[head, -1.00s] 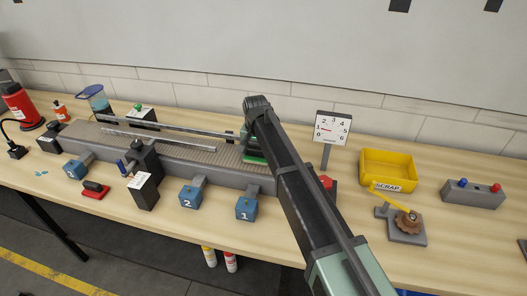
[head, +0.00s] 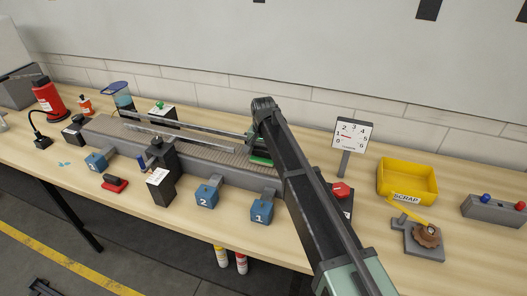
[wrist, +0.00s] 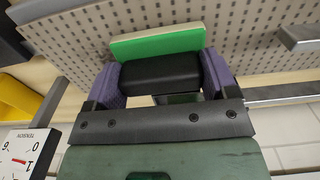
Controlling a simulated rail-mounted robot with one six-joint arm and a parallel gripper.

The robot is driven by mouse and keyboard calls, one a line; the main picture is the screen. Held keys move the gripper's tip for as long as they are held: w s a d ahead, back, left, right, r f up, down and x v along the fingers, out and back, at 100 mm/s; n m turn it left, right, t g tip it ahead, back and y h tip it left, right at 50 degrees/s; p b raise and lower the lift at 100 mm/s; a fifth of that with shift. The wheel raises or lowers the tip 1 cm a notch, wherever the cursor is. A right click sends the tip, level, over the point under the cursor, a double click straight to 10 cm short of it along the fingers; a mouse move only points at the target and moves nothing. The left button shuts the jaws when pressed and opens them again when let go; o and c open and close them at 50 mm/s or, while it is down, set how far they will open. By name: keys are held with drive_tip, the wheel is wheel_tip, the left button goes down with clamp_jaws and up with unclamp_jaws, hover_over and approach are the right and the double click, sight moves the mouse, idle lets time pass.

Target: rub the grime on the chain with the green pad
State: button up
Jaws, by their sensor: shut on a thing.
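My gripper (wrist: 162,76) has its two purple fingers shut on the black handle of the green pad (wrist: 157,43). In the head view the pad (head: 261,161) shows as a green edge below my wrist, over the right part of the chain. The chain (wrist: 258,35) is a tan-grey perforated belt on the conveyor, and it also shows in the head view (head: 205,148). The pad is at or very close to the belt; I cannot tell whether it touches. No grime is distinguishable on the visible belt; my arm and the pad hide part of it.
Metal guide rails (head: 165,133) run along the belt. A black post (head: 162,172) and blue blocks marked 2 (head: 206,196) and 1 (head: 261,211) stand at the front. A tension gauge (head: 352,134), a red button (head: 340,190) and a yellow scrap bin (head: 407,181) are at the right.

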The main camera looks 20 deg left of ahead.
drive_tip(key=shift+w+d, duration=0.2)
drive_tip(key=shift+d, duration=2.45)
drive_tip(key=shift+w+d, duration=0.2)
drive_tip(key=shift+d, duration=2.45)
wheel_tip(320, 180, up, 6)
drive_tip(key=p, duration=0.6)
drive_tip(key=shift+a+r, duration=0.1)
wheel_tip(320, 180, up, 3)
drive_tip(key=p, duration=0.3)
